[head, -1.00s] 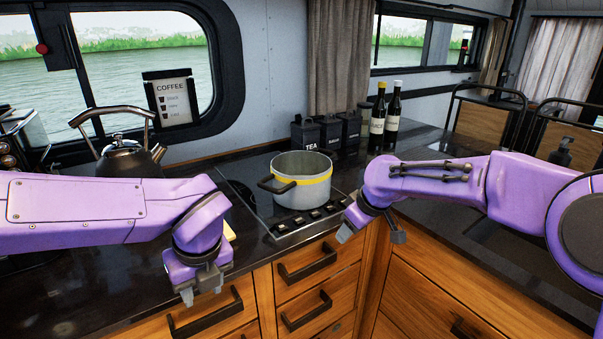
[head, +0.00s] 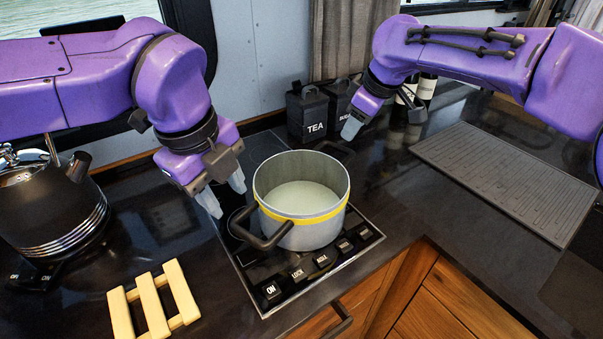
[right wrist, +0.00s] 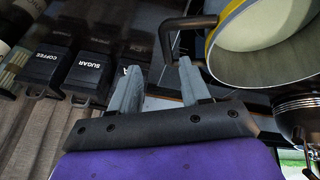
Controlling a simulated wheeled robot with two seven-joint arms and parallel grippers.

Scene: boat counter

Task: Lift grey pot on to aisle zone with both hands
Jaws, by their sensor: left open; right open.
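The grey pot (head: 305,232) with a yellow band stands on the black hob, open at the top with pale contents inside. One dark handle (head: 262,238) faces the front left; the other (head: 335,150) is at the back right. My left gripper (head: 223,192) is open and empty, just left of the pot and above the hob. My right gripper (head: 354,128) is open and empty, behind and right of the pot near the far handle. In the right wrist view, its fingers (right wrist: 160,72) point toward the pot's handle (right wrist: 168,40), apart from it. I cannot identify the aisle zone.
The hob (head: 275,305) has labelled front controls. A black kettle (head: 50,220) and a pale wooden trivet (head: 150,305) are on the left. Tea and sugar canisters (head: 308,110) stand behind. A grey ribbed mat (head: 505,180) lies clear on the right counter.

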